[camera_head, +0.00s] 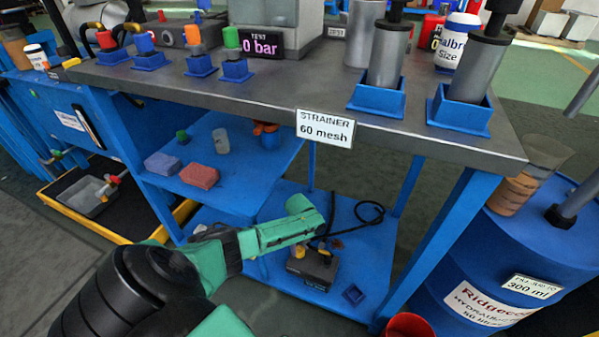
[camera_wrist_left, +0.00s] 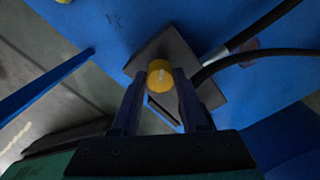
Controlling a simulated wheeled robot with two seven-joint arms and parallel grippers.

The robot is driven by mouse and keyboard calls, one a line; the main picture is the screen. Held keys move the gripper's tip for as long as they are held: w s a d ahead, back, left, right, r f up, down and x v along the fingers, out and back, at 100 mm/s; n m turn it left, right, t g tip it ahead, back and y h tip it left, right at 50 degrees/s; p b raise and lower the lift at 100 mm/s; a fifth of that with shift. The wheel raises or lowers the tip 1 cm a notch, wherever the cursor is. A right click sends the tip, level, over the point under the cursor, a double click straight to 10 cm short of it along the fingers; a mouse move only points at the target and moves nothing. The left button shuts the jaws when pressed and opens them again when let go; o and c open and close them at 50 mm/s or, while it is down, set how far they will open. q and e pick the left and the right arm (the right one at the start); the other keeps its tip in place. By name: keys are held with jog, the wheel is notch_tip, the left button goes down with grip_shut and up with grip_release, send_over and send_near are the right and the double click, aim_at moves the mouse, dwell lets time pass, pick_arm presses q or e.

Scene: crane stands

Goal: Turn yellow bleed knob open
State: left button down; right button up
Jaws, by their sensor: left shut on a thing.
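The yellow bleed knob (camera_wrist_left: 160,74) sits on a dark square block (camera_wrist_left: 178,58) in the left wrist view. My left gripper (camera_wrist_left: 160,84) is shut on the knob, with one dark finger on each side of it. In the head view the dark block (camera_head: 312,268) stands on the lower blue shelf, with yellow (camera_head: 299,252) showing on its top. My green left gripper body (camera_head: 280,232) reaches over the block from the left, and its fingertips are hard to make out there. My right gripper is not in view.
Black hoses (camera_wrist_left: 240,55) run from the block across the shelf. The grey bench top (camera_head: 290,90) lies above, with a sign reading STRAINER 60 mesh (camera_head: 325,127) at its edge. A blue bench leg (camera_head: 432,250) and blue drum (camera_head: 540,245) stand to the right.

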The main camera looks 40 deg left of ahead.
pick_arm(q)
jog(key=shift+m, duration=1.7)
jog(key=shift+c, duration=2.1)
grip_release()
